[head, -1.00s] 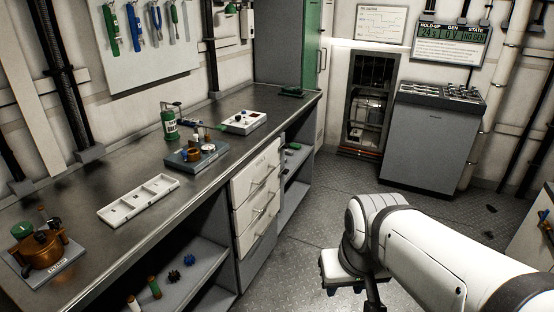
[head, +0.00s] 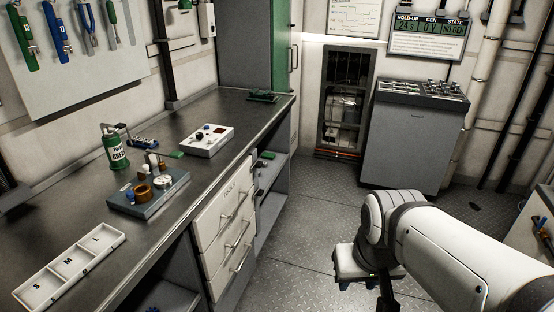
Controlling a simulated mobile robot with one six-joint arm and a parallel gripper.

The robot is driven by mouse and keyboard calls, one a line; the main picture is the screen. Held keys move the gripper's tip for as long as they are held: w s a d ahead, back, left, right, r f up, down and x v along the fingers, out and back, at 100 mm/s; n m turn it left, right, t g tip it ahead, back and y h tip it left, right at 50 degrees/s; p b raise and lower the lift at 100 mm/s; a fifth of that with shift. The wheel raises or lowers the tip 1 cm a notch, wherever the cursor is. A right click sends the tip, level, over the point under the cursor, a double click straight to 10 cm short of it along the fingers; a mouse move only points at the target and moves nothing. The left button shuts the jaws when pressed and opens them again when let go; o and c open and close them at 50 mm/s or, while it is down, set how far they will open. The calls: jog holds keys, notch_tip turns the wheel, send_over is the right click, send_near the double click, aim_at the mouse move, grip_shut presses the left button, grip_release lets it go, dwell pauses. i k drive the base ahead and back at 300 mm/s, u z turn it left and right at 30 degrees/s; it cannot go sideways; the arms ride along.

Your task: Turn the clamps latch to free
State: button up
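The chiller frame is probably the dark open recess (head: 344,100) in the back wall, with metal parts inside and a reddish pipe along its foot. I cannot make out clamps or a latch in it at this distance. My white arm reaches in from the lower right, with its elbow in front of the floor. Its far links point down, and a dark part shows at the bottom edge. I cannot make out the fingers of my gripper, and nothing held shows.
A long dark workbench (head: 80,220) runs along the left. It bears a white tray (head: 70,268), a grey parts block (head: 150,195), a green can (head: 115,150) and a white panel box (head: 204,140). A grey cabinet (head: 412,145) stands right of the recess. The floor (head: 310,215) between is clear.

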aim_at(259, 192)
jog(key=i, duration=1.6)
jog(key=u, duration=0.65)
jog(key=i, duration=0.35)
jog(key=u, duration=0.35)
jog(key=k, duration=0.75)
jog(key=u, duration=0.2)
jog(key=i, duration=0.8)
jog(key=z, duration=0.1)
